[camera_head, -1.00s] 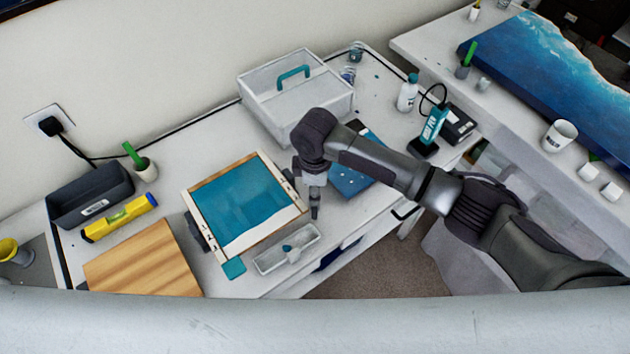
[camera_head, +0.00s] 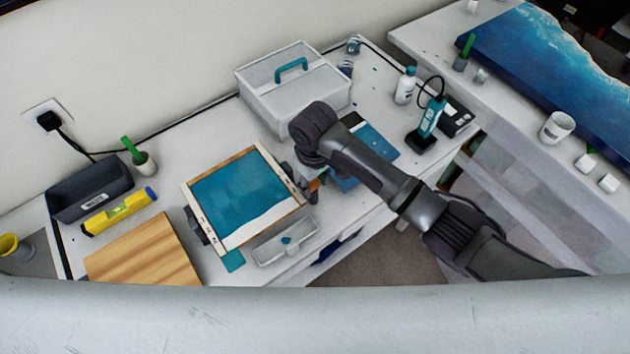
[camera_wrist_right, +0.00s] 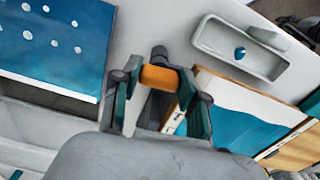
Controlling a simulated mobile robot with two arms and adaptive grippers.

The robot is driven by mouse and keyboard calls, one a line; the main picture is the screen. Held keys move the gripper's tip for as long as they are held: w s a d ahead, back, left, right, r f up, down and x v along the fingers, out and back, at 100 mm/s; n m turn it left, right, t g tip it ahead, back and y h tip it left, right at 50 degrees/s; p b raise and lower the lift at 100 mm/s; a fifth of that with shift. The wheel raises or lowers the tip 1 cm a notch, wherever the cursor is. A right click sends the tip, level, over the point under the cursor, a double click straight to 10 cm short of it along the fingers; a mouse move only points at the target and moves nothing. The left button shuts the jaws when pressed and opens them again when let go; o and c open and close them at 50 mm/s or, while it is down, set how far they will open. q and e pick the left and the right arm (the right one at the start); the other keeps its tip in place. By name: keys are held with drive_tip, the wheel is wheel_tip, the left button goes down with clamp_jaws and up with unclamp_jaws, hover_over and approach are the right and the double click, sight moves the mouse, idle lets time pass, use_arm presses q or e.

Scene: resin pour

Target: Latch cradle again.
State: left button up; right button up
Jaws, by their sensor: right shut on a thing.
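The cradle holds a wood-edged panel with a blue and white resin face (camera_head: 240,200), in the middle of the bench in the head view. A dark cradle bracket (camera_head: 196,225) shows at the panel's left side. My right gripper (camera_head: 314,186) is at the panel's right edge. In the right wrist view its fingers (camera_wrist_right: 162,95) are shut on an orange latch handle (camera_wrist_right: 158,77), beside the panel's edge (camera_wrist_right: 240,112). The forearm and wrist partly hide the latch in the head view. My left gripper is not in view.
A white tray (camera_head: 262,258) with a small blue item sits in front of the cradle. A wooden board (camera_head: 145,250) lies to the left. A white toolbox (camera_head: 290,100) stands behind. A blue sheet (camera_head: 375,137) lies at the right, near a teal tool (camera_head: 431,118).

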drive_tip(key=shift+w+a+r+m, duration=0.2)
drive_tip(key=shift+w+r+m, duration=0.1)
drive_tip(key=shift+m, duration=0.3)
drive_tip(key=o, duration=1.1)
drive_tip(key=shift+f, duration=0.1)
drive_tip(key=shift+o, duration=0.2)
drive_tip(key=shift+f, duration=0.15)
drive_tip(key=shift+s, duration=0.15)
